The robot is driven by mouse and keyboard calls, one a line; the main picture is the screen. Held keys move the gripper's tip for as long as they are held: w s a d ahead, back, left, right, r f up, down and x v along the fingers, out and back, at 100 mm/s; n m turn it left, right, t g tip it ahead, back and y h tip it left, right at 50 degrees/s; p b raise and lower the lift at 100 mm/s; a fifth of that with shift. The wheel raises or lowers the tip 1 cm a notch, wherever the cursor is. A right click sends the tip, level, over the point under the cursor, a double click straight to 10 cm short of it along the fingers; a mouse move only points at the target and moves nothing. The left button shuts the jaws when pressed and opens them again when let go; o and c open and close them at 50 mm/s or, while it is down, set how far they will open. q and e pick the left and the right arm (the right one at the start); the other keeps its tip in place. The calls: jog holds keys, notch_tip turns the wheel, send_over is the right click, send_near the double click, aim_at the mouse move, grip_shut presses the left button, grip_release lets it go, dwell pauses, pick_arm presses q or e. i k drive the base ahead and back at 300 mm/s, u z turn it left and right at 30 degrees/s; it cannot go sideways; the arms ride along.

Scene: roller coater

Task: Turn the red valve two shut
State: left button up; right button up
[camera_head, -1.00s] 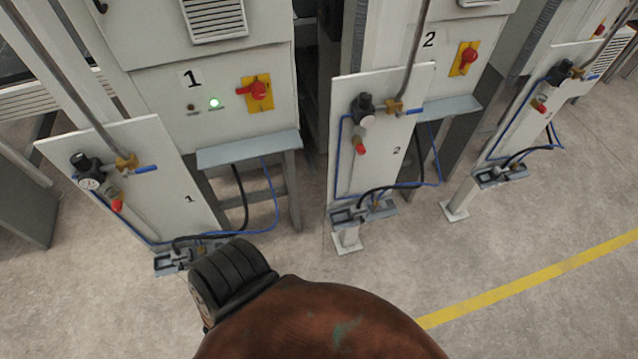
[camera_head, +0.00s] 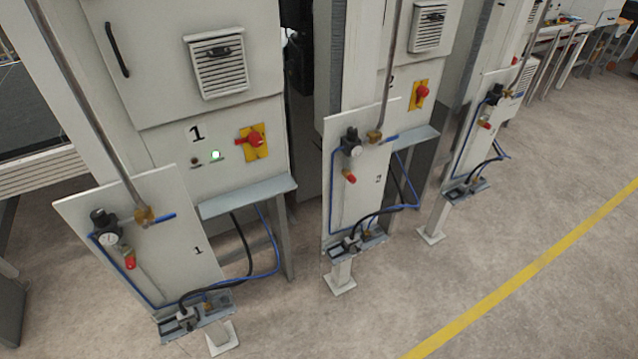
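Panel 2 (camera_head: 354,210) is a pale upright board at the middle, on a white post. It carries a red part (camera_head: 349,177) below a black regulator with a gauge (camera_head: 351,143). At its upper right is a brass valve (camera_head: 375,137) with a blue lever pointing right and slightly up. On cabinet 2 behind it, a red rotary handle (camera_head: 422,92) sits on a yellow plate. I cannot tell from the view which red part is the valve named. Neither gripper shows.
Panel 1 (camera_head: 180,262) stands at the left, with cabinet 1 (camera_head: 150,110) behind it and a red handle (camera_head: 255,138) on yellow. A third panel (camera_head: 474,150) stands at the right. Open floor (camera_head: 400,300) with a yellow line (camera_head: 530,268) lies in front.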

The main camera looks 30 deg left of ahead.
aim_at(352, 179)
jog(key=u, duration=0.65)
jog(key=i, duration=1)
